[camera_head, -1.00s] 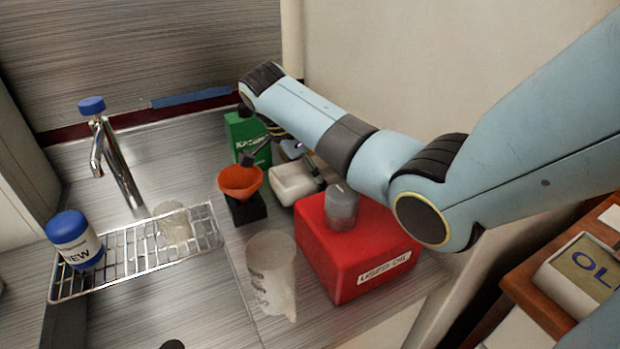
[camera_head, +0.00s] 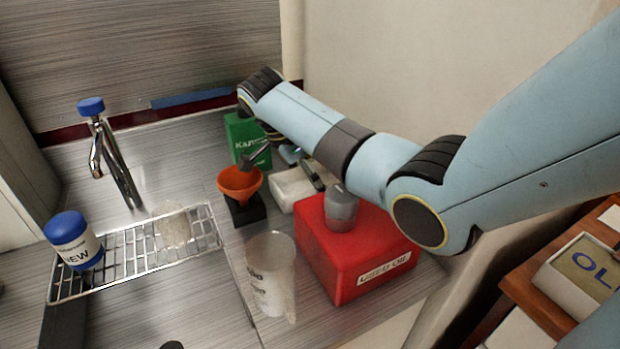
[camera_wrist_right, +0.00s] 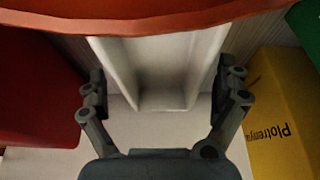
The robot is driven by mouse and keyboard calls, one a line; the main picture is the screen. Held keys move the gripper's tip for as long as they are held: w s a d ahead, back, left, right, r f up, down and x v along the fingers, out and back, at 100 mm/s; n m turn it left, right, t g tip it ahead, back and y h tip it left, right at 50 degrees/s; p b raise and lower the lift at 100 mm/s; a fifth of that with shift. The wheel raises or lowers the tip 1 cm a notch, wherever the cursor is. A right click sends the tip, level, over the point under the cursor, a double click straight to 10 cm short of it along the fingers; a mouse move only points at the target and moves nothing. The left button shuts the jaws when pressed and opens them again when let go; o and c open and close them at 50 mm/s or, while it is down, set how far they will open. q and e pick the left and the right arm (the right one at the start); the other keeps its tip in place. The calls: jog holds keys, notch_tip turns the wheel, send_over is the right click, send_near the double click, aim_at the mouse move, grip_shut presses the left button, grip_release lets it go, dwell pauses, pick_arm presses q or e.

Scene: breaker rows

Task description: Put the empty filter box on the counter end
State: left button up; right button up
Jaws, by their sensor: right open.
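The filter box (camera_head: 287,193) is a small white open-topped box on the counter, behind the red can and right of the orange funnel. In the right wrist view, the white box (camera_wrist_right: 163,98) lies between the fingers, and the visible part of its inside looks bare. My right gripper (camera_head: 284,165) is open, pointing down over the box, one finger on each side. The wrist view shows the right gripper's fingers (camera_wrist_right: 167,100) beside its long walls; I cannot tell whether they touch. The counter end (camera_head: 393,318) is bare grey surface in front of the red can.
The orange funnel (camera_head: 240,182) on a black stand, green container (camera_head: 243,135), red used-oil can (camera_head: 355,250) and clear beaker (camera_head: 272,270) crowd the box. A yellow box (camera_wrist_right: 278,110) stands close right in the wrist view. A wire rack (camera_head: 135,255) lies left.

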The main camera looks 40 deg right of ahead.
jog(key=p+v, duration=0.1)
jog(key=v, duration=1)
jog(key=shift+r+p, duration=0.25)
jog(key=shift+p, duration=0.15)
